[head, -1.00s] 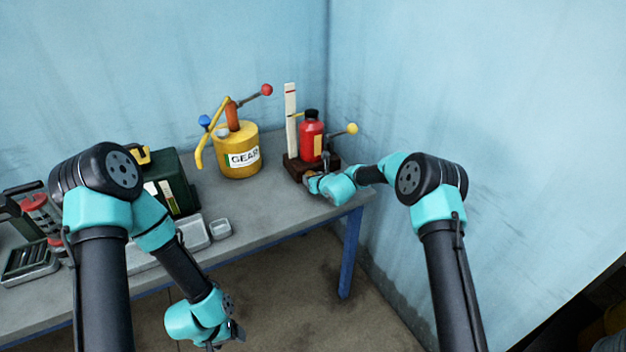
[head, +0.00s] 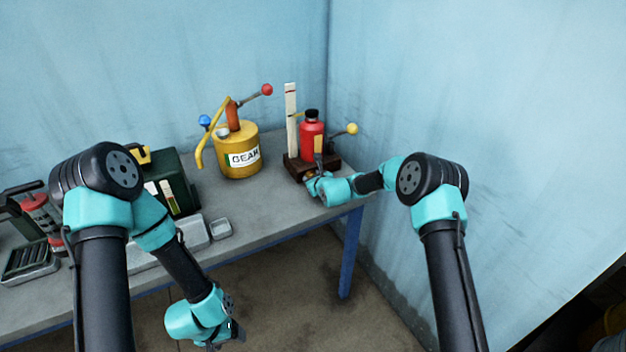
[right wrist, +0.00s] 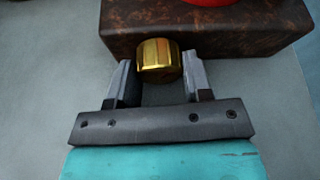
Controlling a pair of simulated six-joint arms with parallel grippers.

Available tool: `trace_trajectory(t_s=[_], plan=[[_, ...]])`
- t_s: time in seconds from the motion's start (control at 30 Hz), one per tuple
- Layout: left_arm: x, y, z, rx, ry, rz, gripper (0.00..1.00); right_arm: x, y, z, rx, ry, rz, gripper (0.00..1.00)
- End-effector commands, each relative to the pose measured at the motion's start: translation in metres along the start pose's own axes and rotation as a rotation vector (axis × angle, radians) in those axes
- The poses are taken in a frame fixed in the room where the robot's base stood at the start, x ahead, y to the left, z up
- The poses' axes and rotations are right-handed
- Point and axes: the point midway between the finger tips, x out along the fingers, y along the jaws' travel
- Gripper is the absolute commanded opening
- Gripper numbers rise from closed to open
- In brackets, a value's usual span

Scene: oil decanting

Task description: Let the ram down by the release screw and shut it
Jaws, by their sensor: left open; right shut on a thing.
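The red jack (head: 311,138) with a black top stands upright on a dark brown base (head: 328,163) at the table's right end. A white upright scale (head: 291,120) stands beside it, and a lever with a yellow knob (head: 352,129) sticks out to its right. The brass release screw (right wrist: 159,60) sits at the front face of the base in the right wrist view. My right gripper (right wrist: 159,72) is shut on this knob, one finger on each side. My left gripper (head: 228,338) is open and empty, low in front of the table.
A yellow gear-oil can (head: 239,152) with a red-knobbed lever stands left of the jack. A dark green case (head: 176,181), a small grey tray (head: 221,229) and a rack (head: 30,259) are farther left. Blue walls stand behind and to the right.

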Motion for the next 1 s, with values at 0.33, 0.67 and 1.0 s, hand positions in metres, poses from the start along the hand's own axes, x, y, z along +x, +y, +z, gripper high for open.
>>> trace_trajectory(t_s=[0.33,0.67,1.0], plan=[[0.0,0.0,0.0,0.0,0.0,0.0,0.71,0.0,0.0,0.0,0.0,0.0,0.001,0.57],[0.0,0.0,0.0,0.0,0.0,0.0,0.71,-0.007,0.0,0.0,0.001,0.001,0.001,0.57],[0.0,0.0,0.0,0.0,0.0,0.0,0.71,-0.048,-0.001,0.001,0.001,0.001,0.001,0.57]])
